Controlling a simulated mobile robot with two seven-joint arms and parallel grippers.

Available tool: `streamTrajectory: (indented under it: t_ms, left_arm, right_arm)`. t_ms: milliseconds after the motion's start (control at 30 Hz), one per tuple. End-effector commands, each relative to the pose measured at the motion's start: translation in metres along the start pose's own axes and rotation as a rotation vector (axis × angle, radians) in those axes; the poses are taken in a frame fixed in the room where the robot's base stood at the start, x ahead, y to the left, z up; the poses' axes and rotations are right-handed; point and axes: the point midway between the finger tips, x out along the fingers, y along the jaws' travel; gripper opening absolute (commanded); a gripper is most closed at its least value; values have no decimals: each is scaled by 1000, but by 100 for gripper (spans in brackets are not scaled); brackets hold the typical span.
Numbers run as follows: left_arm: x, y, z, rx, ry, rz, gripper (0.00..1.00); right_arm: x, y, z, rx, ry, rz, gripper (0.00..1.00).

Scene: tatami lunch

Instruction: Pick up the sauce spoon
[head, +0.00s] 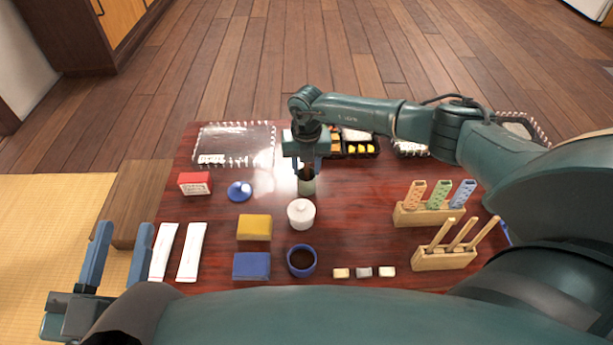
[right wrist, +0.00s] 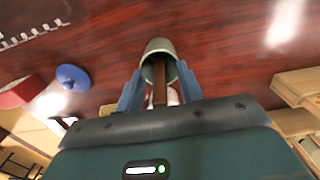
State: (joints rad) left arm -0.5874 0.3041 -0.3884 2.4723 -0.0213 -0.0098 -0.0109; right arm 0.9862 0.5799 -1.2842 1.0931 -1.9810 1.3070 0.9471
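The sauce spoon (right wrist: 159,85) shows as a brown handle standing in a small grey-green cup (head: 307,187). In the right wrist view, the cup (right wrist: 158,47) lies just beyond my fingertips. The bowl of the spoon is hidden inside the cup. My right gripper (head: 307,168) points down over the cup. In the right wrist view its two fingers stand apart on either side of the handle, with a gap visible on each side. My left gripper (head: 125,227) is open and empty at the left, beyond the table's left edge.
A blue cup of dark sauce (head: 302,260) is nearer. Wooden holders (head: 445,258) stand at right. A bento box (head: 358,151) is behind the gripper.

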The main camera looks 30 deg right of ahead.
Motion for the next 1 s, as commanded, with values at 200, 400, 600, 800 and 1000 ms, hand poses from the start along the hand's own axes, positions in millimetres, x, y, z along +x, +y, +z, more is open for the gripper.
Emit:
streamTrajectory:
  t_ms: [200, 400, 600, 800, 1000]
  left_arm:
    - [0, 1, -1, 3, 2, 4, 36]
    - [0, 1, 2, 3, -5, 4, 36]
    - [-2, 1, 7, 2, -17, 2, 36]
    - [-3, 0, 8, 2, -20, 0, 36]
    - [-1, -1, -1, 16, -16, -1, 36]
  right_arm:
    - [-1, 0, 0, 0, 0, 0, 25]
    - [-1, 0, 0, 0, 0, 0, 9]
    - [-1, 0, 0, 0, 0, 0, 0]
    - [-1, 0, 0, 0, 0, 0, 0]
    - [-17, 0, 1, 1, -1, 1, 0]
